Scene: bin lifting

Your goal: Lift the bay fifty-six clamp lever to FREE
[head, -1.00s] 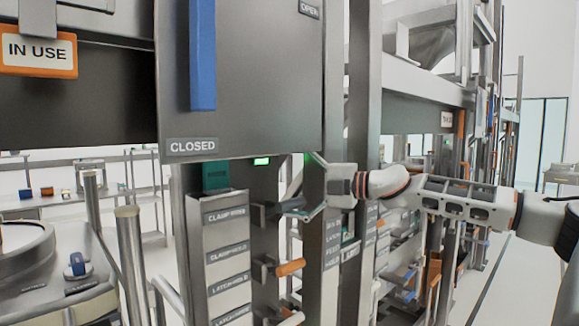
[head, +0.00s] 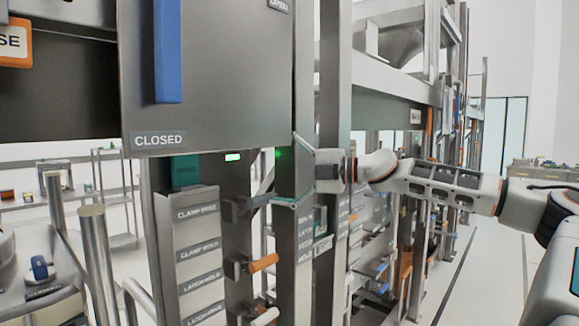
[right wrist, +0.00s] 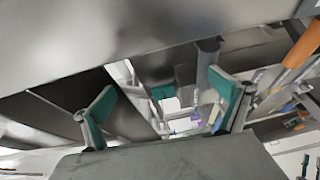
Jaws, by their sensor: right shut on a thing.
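The clamp lever (head: 240,206) sticks out from its bracket beside the top label of a grey label column (head: 197,215); that label reads CLAMP with a blurred number. My right gripper (head: 285,180) reaches in from the right at this lever, in front of a dark upright post. It is closed on the lever, though its fingers stand well apart and the contact is partly hidden. In the right wrist view, the teal-padded fingers of my right gripper (right wrist: 162,100) stand left and right of the middle; the lever is not clear there. My left gripper is not in view.
A large grey panel marked CLOSED (head: 220,75) with a blue bar (head: 168,50) hangs just above. Lower levers have an orange handle (head: 263,262) and a pale handle (head: 266,316). Metal posts (head: 98,260) stand at left. Open floor (head: 490,280) lies at right.

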